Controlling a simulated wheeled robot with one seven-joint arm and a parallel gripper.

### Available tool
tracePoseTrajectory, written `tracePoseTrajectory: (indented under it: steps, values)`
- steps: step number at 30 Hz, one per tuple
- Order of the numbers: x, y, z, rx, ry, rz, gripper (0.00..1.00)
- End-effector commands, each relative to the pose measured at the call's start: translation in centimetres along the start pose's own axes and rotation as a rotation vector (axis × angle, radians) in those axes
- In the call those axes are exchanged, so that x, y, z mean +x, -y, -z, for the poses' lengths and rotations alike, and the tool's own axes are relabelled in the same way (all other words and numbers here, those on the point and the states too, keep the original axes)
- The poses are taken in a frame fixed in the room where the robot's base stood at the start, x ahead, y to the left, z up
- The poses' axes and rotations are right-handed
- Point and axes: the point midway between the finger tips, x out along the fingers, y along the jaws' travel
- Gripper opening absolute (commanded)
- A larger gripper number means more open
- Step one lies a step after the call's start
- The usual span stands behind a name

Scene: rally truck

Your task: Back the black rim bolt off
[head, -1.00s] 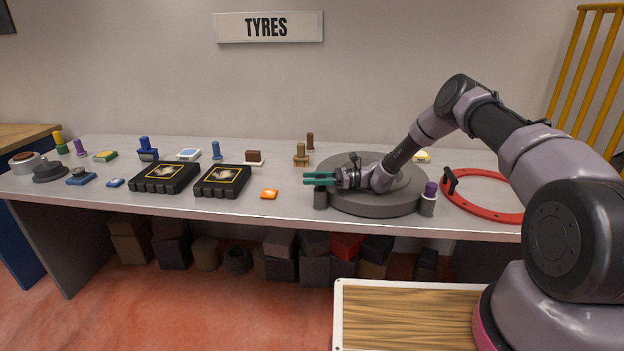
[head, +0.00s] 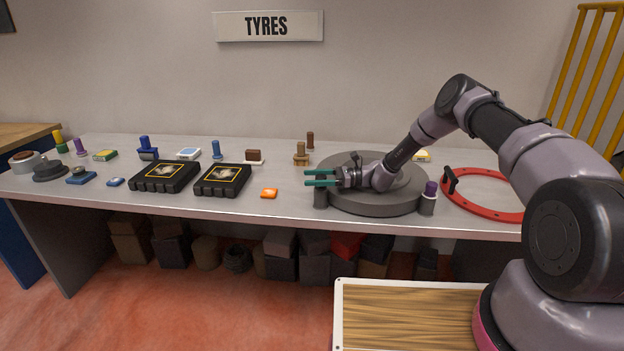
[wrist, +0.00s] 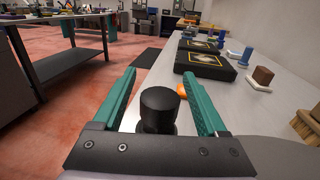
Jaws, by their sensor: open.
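The black rim bolt (wrist: 159,108) stands upright between my gripper's two teal fingers in the wrist view, with a gap on both sides. Its lower part is hidden by the gripper body. In the head view my gripper (head: 309,178) is level at the left edge of the round dark grey rim (head: 375,205), pointing left. It is open and holds nothing. A dark grey post (head: 320,200) on the rim shows just below the fingers. A purple bolt (head: 430,188) stands in another grey post at the rim's right front.
A red ring (head: 483,212) with a black handle lies right of the rim. An orange piece (head: 269,193) and two black boxes (head: 165,176) (head: 222,180) lie to the left. Several coloured pegs and blocks stand farther left and back. The bench front edge is close.

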Motion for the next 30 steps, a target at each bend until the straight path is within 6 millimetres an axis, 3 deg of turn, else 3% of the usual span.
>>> tracePoseTrajectory:
  steps: [15,21,30]
  values:
    - [-9.1,0.1,0.0,0.001,0.000,0.003,0.75]
    - [-10.4,0.0,0.1,0.000,-0.001,0.001,0.75]
    - [-10.5,0.0,0.0,0.000,-0.002,0.000,0.75]
